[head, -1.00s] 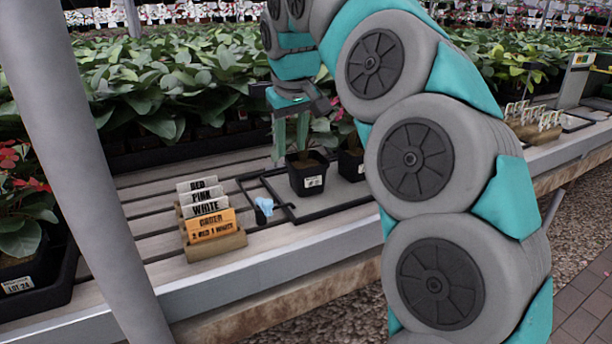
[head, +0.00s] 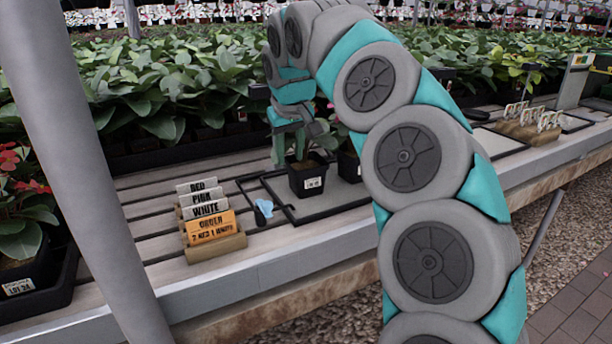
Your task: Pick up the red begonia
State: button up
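A plant with red flowers (head: 8,163) stands at the left edge, partly cut off, in a dark holder with a "LOT 24" label. A small black pot (head: 309,178) with a white label stands on a dark tray on the bench. My gripper (head: 289,150) is at the plant in this pot, just above its rim. Its teal fingers look apart, with part of the plant by them; contact is too small to tell. My arm hides most of that plant, so its flower colour does not show. A second black pot (head: 348,166) is partly hidden behind my arm.
A wooden block holds cards (head: 204,210) reading RED, PINK, WHITE and an orange order card (head: 210,232). Dense leafy plants (head: 165,95) fill the back. A grey post (head: 85,160) crosses the left side.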

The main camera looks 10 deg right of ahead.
jog(key=shift+x, duration=0.95)
grip_shut()
dwell(0.7)
